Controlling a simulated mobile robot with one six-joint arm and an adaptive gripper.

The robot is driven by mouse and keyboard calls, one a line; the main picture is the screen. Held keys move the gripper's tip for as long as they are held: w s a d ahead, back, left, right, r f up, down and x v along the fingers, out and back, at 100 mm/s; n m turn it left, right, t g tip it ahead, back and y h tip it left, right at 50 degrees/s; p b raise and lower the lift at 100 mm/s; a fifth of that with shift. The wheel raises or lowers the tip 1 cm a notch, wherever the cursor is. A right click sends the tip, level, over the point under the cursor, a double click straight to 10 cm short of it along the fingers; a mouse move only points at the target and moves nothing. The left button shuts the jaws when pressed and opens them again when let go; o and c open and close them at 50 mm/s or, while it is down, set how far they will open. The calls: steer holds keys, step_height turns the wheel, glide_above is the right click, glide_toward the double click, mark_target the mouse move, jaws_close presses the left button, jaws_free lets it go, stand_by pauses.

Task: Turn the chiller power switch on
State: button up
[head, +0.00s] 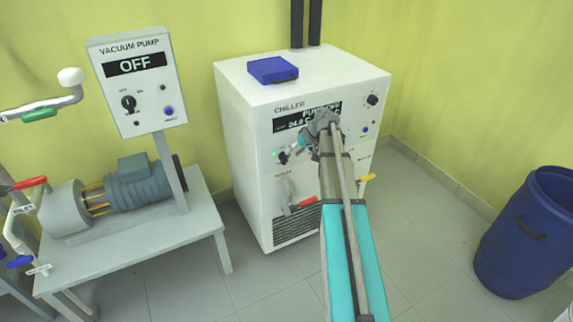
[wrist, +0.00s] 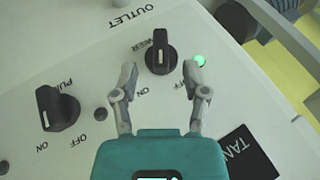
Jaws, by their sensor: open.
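The white chiller (head: 245,150) stands against the wall in the head view, its dark display (head: 290,122) lit and partly hidden by my arm. Its black power switch (wrist: 160,52) is a rotary knob, seen upside down in the wrist view. The label beside it is partly covered, and an "ON" mark shows near my left finger. A green lamp (wrist: 200,61) glows beside the knob. My gripper (wrist: 160,73) is open, with its fingertips either side of the knob's near edge. No clear contact shows. I cannot tell which mark the knob points to.
The black pump knob (wrist: 58,108) is left of my gripper in the wrist view. A blue box (head: 273,70) lies on the chiller. The vacuum pump panel (head: 137,82), reading OFF, stands left. A blue drum (head: 527,235) stands right, with free floor between.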

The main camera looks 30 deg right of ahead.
mark_target(288, 157)
steer(key=shift+b+x, duration=1.8)
steer(key=shift+x, duration=0.8)
steer(key=shift+r, duration=0.1)
